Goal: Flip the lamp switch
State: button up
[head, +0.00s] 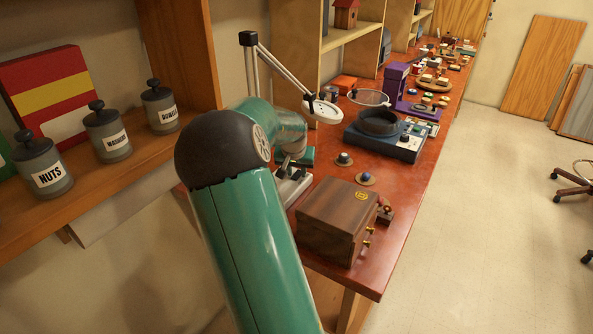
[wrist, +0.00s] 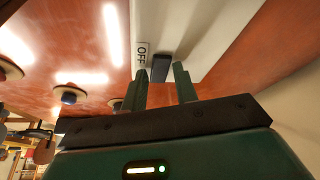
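The lamp (head: 322,111) stands on the bench with a white round head on a jointed arm. Its pale base (head: 291,188) is partly hidden behind my arm in the head view. In the wrist view the white base (wrist: 190,30) fills the upper middle and carries a dark switch (wrist: 160,66) beside an "OFF" label (wrist: 142,56). My gripper (wrist: 160,85) is open and empty, its two fingers apart and pointing at the base. The switch appears between the fingertips; I cannot tell whether they touch it. In the head view my gripper is mostly hidden near the lamp base.
A brown wooden box (head: 338,220) sits at the bench's near end. Two round knobs, one white-topped (head: 344,159) and one blue-topped (head: 366,179), lie behind it. A blue turntable-like device (head: 385,140) stands farther back. A shelf with jars (head: 108,131) is left of my arm.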

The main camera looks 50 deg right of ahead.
aim_at(302, 181)
jog(key=shift+d+y, duration=0.3)
jog(key=shift+y, duration=0.3)
jog(key=shift+w+d+r+g+y, duration=0.1)
jog(key=shift+d+g+y, duration=0.15)
jog(key=shift+y, duration=0.85)
jog(key=shift+a, duration=0.1)
jog(key=o, duration=1)
jog(key=shift+c, duration=0.2)
notch_tip(302, 181, up, 14)
jog(key=s, duration=0.2)
jog(key=shift+a+f, duration=0.2)
jog(key=shift+a, duration=0.15)
